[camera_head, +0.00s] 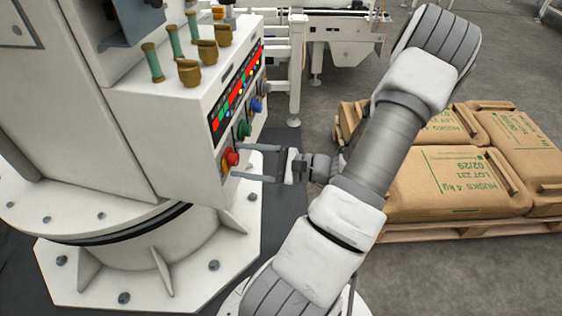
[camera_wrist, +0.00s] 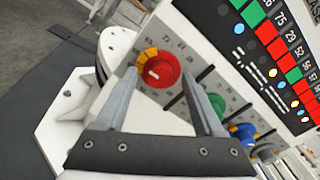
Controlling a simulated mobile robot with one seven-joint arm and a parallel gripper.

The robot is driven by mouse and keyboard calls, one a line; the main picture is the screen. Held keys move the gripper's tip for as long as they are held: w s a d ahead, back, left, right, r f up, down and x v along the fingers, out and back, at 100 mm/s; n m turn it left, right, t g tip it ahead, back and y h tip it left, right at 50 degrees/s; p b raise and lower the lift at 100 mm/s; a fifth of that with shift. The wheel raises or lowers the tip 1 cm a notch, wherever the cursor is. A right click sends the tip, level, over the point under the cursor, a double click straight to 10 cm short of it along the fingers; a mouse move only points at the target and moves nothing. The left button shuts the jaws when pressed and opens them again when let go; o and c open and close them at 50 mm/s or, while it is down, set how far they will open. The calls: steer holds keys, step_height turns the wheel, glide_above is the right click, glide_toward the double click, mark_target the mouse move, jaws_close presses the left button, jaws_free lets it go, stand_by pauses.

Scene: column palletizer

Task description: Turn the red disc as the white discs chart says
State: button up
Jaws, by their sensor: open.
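The red disc (camera_head: 231,157) is a knob low on the white cabinet's control face. In the wrist view the red disc (camera_wrist: 162,66) carries a short white mark, with an orange-yellow collar at its upper left and small printed numbers around it. My gripper (camera_head: 237,161) is open, its two fingers on either side of the red disc; in the wrist view the gripper (camera_wrist: 158,72) frames it, and contact cannot be told. A black chart panel (camera_wrist: 262,50) has red and green numbered cells, coloured dots and small white marks; its white marks are too small to read.
A green knob (camera_head: 244,129) and a blue knob (camera_head: 257,104) sit beside the red disc along the same face. Brass and green posts (camera_head: 188,72) stand on the cabinet top. Brown sacks (camera_head: 455,185) lie on a wooden pallet (camera_head: 460,230) at the right.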

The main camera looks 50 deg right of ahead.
steer(key=p+v, duration=0.3)
steer(key=v, duration=1.4)
steer(key=shift+s, duration=0.2)
steer(key=shift+r+p, duration=0.1)
steer(key=shift+p, duration=0.2)
